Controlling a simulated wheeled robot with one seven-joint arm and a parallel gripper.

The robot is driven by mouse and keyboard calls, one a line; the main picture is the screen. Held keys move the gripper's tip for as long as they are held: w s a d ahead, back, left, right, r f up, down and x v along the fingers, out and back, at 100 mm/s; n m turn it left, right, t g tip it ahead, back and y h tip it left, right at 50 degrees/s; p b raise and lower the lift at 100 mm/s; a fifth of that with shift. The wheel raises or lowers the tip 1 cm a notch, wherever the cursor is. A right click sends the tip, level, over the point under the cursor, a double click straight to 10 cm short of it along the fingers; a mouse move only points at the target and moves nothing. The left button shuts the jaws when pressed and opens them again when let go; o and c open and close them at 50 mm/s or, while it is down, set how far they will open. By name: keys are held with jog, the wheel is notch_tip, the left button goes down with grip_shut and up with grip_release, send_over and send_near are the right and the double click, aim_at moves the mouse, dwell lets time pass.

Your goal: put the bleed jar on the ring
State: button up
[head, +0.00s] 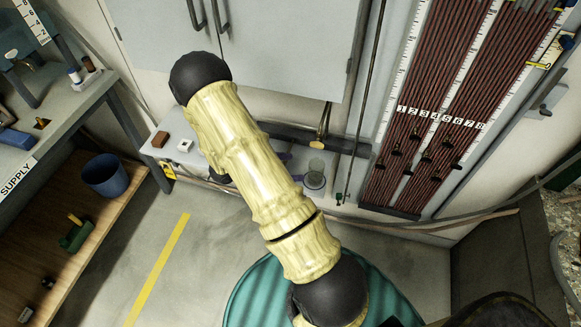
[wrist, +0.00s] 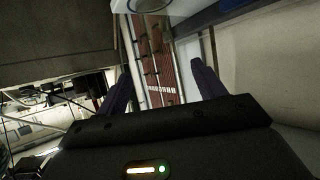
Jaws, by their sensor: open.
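My gripper is mostly hidden behind my arm in the head view, with bits of purple finger showing just left of the jar. In the wrist view my gripper (wrist: 160,75) is open, its two purple fingers wide apart with nothing between them. A round, glassy thing (wrist: 152,5) is cut off at the top edge there; it may be the jar.
A tube board (head: 425,110) with numbered tubes stands behind right of the jar. A brown block (head: 160,139) and a white block (head: 185,146) sit on the ledge's left. A grey cabinet (head: 270,45) hangs behind. A blue bucket (head: 105,176) stands on the left shelf.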

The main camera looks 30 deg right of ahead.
jog(key=w+a+r+n+t+y, duration=0.8)
jog(key=w+a+r+n+y, duration=0.1)
jog(key=a, duration=0.1)
jog(key=s+a+r+n+g+y, duration=0.1)
jog(key=s+a+r+n, duration=0.1)
jog(key=s, duration=0.3)
jog(key=s+a+r+n+g+y, duration=0.1)
jog(key=s+a+r+n, duration=0.1)
jog(key=s+n, duration=0.3)
jog(key=s+a+r+n+g+y, duration=0.1)
jog(key=s+a+r+n, duration=0.1)
jog(key=s+r+n, duration=0.2)
jog(key=s, duration=0.3)
jog(key=shift+a+y, duration=0.25)
jog(key=shift+y, duration=0.05)
